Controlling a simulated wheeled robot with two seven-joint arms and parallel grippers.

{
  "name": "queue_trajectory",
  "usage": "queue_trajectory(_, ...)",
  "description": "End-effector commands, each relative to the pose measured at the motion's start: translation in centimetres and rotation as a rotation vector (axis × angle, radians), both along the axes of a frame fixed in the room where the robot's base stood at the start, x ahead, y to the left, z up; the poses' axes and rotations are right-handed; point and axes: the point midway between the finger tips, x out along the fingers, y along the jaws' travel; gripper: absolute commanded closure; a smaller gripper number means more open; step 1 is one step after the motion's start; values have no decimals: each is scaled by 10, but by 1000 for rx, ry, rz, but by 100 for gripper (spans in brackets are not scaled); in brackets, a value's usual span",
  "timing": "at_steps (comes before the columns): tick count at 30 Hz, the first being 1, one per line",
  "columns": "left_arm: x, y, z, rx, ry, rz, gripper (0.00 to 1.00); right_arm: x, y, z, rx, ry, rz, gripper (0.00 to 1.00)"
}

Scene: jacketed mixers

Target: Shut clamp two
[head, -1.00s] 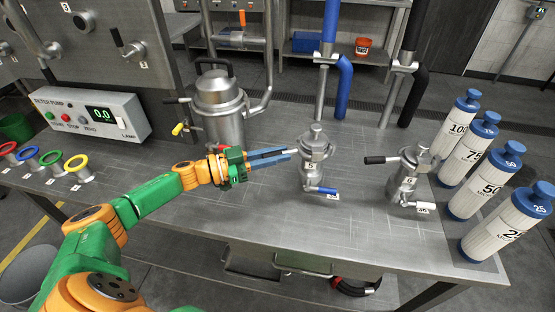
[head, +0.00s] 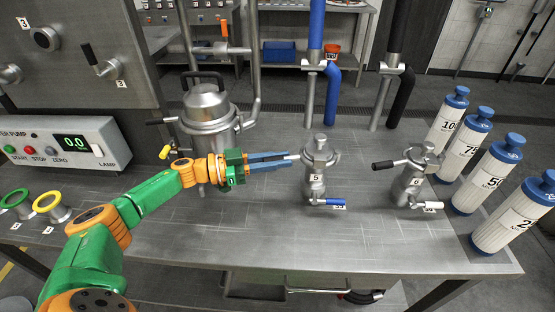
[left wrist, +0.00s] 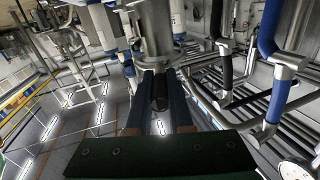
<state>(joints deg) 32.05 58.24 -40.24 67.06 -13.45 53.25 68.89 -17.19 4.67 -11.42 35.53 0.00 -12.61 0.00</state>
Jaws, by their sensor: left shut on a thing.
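My left gripper (head: 286,160) is shut on the handle of the small metal fitting labelled 5 (head: 318,178). The handle points left from the fitting's top and is mostly hidden between the blue fingers. In the left wrist view the dark handle (left wrist: 160,92) lies between the two fingers, with the metal body (left wrist: 153,30) beyond. A similar fitting labelled 6 (head: 413,182) stands to the right, its black handle (head: 384,166) pointing left. I cannot make out a clamp labelled two. My right gripper is not in view.
A large lidded metal vessel (head: 208,112) stands behind my left arm. Several white blue-capped cylinders (head: 468,150) line the table's right side. A pump box (head: 65,143) and green and yellow ringed fittings (head: 48,204) are at left. The front middle of the table (head: 270,235) is clear.

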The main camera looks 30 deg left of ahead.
Motion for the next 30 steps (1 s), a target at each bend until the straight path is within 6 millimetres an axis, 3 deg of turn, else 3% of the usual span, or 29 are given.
queue_trajectory(2,0,0,0,0,-1,-1,100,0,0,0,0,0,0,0)
queue_trajectory(3,0,0,0,0,-1,-1,70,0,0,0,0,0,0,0)
queue_trajectory(5,0,0,1,0,-1,0,54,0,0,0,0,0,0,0)
queue_trajectory(6,0,0,1,0,-1,0,52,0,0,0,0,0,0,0)
queue_trajectory(14,0,1,0,0,-1,0,52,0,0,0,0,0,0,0)
queue_trajectory(24,-38,49,-4,2,3,2,52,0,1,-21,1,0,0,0)
queue_trajectory(30,-44,55,0,-1,-1,0,52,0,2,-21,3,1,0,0)
